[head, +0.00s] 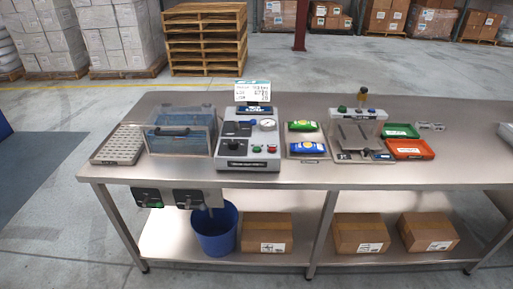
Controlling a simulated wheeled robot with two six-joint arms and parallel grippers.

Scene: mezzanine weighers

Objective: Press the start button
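A grey control box (231,163) stands on the steel table, left of the middle. Its front panel carries a small green button (257,149) and a red button (272,148) to its right. Labels by the buttons are too small to read, so I cannot tell which is marked start. A round gauge (267,125) and a display with a white sign (252,91) sit above them. Neither of my grippers is in view, and nothing touches the box.
A clear lidded tank (183,140) and a perforated tray (118,146) stand left of the box. A blue bucket (215,238) is below.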

